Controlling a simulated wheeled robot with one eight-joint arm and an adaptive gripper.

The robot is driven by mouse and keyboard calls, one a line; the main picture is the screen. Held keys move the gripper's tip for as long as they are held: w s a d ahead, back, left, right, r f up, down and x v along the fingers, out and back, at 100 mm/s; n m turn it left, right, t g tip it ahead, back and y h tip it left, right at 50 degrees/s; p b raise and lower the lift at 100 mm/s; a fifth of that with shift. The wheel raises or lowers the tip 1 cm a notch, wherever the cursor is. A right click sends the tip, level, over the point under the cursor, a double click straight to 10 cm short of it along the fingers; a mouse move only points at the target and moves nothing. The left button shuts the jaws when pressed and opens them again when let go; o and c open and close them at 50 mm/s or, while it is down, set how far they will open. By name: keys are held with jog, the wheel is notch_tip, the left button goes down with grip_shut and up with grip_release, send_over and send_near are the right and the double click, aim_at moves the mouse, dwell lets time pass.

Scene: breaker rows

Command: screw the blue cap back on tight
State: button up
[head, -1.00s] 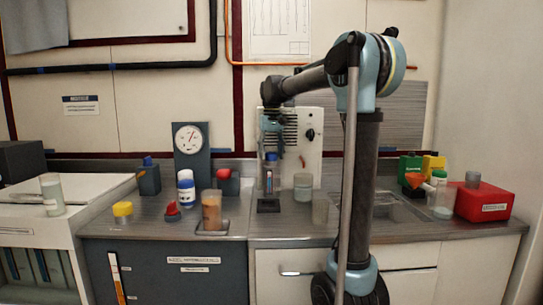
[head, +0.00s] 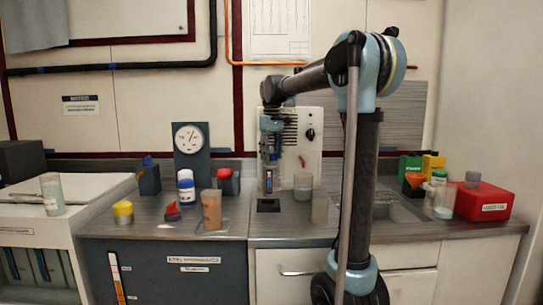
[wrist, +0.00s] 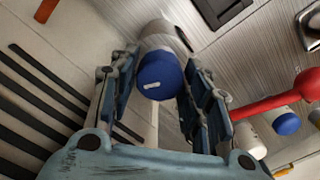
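A slim bottle (head: 268,182) with a blue cap (head: 273,156) stands upright on the counter in front of the white panel in the head view. The wrist view shows the blue cap (wrist: 161,75) end-on, with the pale bottle body (wrist: 165,36) beyond it. My gripper (head: 271,151) points down over the cap from above. In the wrist view its two fingers (wrist: 162,66) stand on either side of the cap, with a narrow gap at the left; contact at the right is unclear. The gripper looks open around the cap. How tight the cap sits cannot be seen.
A dark square holder (head: 268,205) lies just in front of the bottle. A beaker (head: 303,184) and a clear cup (head: 320,208) stand close at the right.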

jog(key=c, duration=0.4)
jog(key=shift+o, duration=0.2)
jog(key=shift+m, duration=1.4)
jog(key=o, duration=1.1)
jog(key=shift+c, duration=0.2)
